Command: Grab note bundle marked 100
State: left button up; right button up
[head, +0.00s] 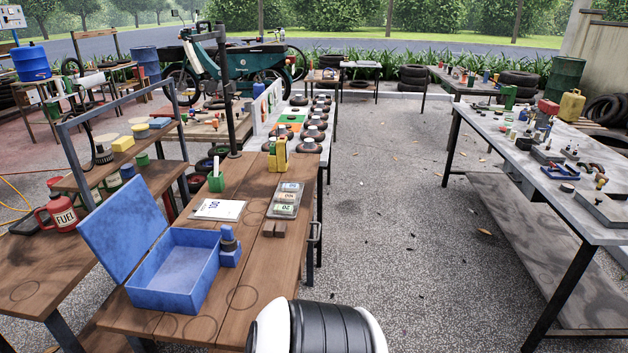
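A small grey tray (275,212) lies on the wooden table at the right of the blue box, holding several note bundles. The front bundle (285,209) has a greenish label that looks like 20. The bundle behind it (288,197) has a pale label, too small to read surely; it may be the one marked 100. A further bundle (290,187) lies at the tray's far end. Neither of my grippers is in view.
An open blue box (175,290) stands empty on the wooden table (255,265), its lid raised at left. A white pad (218,209), a green pen cup (216,182), dark brown blocks (273,229) and a blue stamp-like object (229,250) surround the tray.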

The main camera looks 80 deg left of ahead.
aim_at(281, 198)
jog(key=i+u, duration=0.25)
jog(key=u, duration=0.15)
jog(key=i+u, duration=0.2)
jog(key=u, duration=0.2)
jog(key=i+u, duration=0.25)
jog(key=u, duration=0.15)
jog(key=i+l+u, duration=0.2)
jog(key=u, duration=0.2)
